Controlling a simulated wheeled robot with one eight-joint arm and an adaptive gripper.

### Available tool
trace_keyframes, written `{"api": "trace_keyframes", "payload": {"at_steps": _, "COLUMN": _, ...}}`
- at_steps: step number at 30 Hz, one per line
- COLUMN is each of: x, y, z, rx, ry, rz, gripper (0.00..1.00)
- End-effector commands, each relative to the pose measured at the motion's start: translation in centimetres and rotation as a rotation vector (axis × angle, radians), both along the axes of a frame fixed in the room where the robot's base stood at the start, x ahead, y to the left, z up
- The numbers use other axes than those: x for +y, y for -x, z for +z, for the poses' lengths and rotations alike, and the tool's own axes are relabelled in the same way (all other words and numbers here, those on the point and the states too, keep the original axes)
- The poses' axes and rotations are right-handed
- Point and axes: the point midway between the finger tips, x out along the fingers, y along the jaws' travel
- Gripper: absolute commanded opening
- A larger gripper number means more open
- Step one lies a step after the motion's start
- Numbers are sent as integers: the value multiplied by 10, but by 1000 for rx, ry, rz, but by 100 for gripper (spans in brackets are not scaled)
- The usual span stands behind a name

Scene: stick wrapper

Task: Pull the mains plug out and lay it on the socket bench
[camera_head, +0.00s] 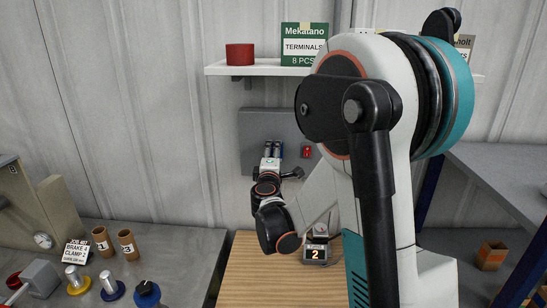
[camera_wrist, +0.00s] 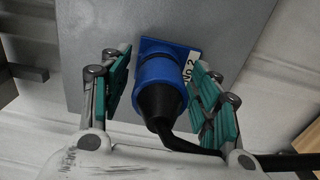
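The blue mains plug (camera_wrist: 160,88) with its black tapered end and black cable (camera_wrist: 185,146) shows in the wrist view. It sits against a square blue socket (camera_wrist: 186,54) on a grey panel (camera_wrist: 225,25). My gripper (camera_wrist: 163,64) has its green-padded fingers on both sides of the plug, with a narrow gap visible on each side. In the head view my gripper (camera_head: 272,149) is up at the grey wall panel (camera_head: 255,122); the plug is not clearly visible there. The wooden bench top (camera_head: 250,275) lies below; I cannot tell whether it is the socket bench.
A red switch (camera_head: 307,152) is on the panel, right of my gripper. A small display reading 2 (camera_head: 315,254) stands on the wooden top. A grey bench (camera_head: 180,250) with several parts is left.

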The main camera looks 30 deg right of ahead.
Motion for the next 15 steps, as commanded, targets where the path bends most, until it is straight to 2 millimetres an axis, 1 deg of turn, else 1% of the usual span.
{"api": "trace_keyframes", "payload": {"at_steps": 8, "x": 0, "y": 0, "z": 0, "rx": 0, "ry": 0, "rz": 0, "gripper": 57}}
{"api": "trace_keyframes", "payload": {"at_steps": 15, "x": 3, "y": 5, "z": 0, "rx": 0, "ry": 0, "rz": 0, "gripper": 57}}
